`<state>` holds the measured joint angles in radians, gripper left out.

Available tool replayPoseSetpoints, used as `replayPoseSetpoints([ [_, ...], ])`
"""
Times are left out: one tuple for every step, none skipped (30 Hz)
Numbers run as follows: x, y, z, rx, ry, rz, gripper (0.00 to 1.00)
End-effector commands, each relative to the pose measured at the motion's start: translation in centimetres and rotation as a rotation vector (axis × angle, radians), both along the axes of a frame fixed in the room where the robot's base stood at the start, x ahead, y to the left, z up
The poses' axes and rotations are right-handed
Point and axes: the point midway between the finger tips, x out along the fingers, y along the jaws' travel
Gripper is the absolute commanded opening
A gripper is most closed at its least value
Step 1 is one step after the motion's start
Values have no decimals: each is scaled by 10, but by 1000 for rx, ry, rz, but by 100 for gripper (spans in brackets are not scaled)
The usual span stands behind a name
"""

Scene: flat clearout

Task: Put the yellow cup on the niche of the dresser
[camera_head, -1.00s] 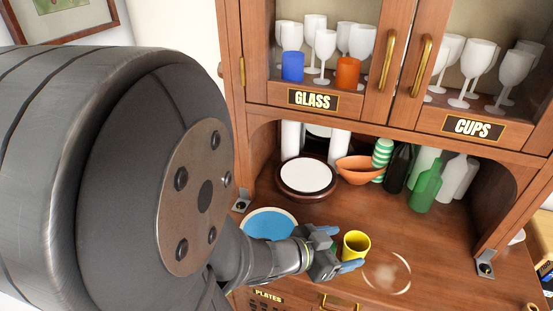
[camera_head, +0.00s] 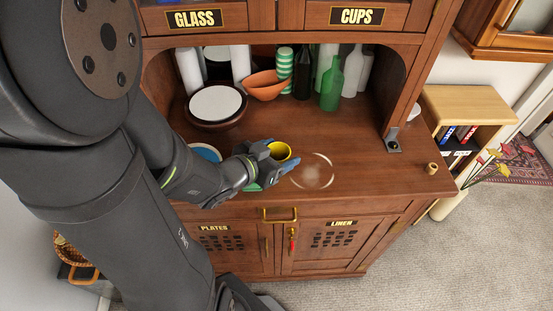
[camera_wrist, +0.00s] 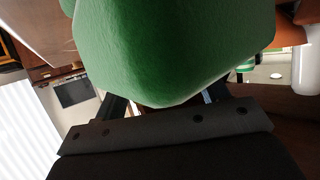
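The yellow cup (camera_head: 281,150) stands on the dresser top in the head view, partly hidden by my gripper (camera_head: 276,157). The gripper's blue fingertips are spread apart at its near left side; I cannot tell if they touch it. A green object (camera_head: 252,187) shows just below the gripper. In the wrist view, a large green surface (camera_wrist: 175,45) lies right in front of the fingers and hides what is beyond. I cannot tell whether the fingers are clamped on it. The dresser niche (camera_head: 392,80) is the arched recess behind, beneath the GLASS and CUPS cabinets.
The niche holds a dark-rimmed plate stack (camera_head: 215,103), an orange bowl (camera_head: 265,86), green-striped cups (camera_head: 284,70) and several bottles, including a green one (camera_head: 332,88). A blue plate (camera_head: 206,152) lies left of my gripper. A ring stain (camera_head: 312,171) marks clear wood to the right.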

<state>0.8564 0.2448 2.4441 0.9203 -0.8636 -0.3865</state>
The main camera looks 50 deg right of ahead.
Motion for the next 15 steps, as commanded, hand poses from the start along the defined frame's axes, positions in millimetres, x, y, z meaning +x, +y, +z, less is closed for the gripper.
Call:
replayPoseSetpoints([
  [0,0,0,0,0,0,56],
  [0,0,0,0,0,0,50],
  [0,0,0,0,0,0,42],
  [0,0,0,0,0,0,37],
  [0,0,0,0,0,0,31],
  [0,0,0,0,0,0,24],
  [0,0,0,-1,0,0,24],
  [0,0,0,-1,0,0,20],
  [0,0,0,-1,0,0,20],
  [0,0,0,-1,0,0,20],
  [0,0,0,-1,0,0,20],
  [0,0,0,-1,0,0,20],
  [0,0,0,-1,0,0,20],
  [0,0,1,-1,0,0,20],
  [0,0,1,-1,-1,0,20],
])
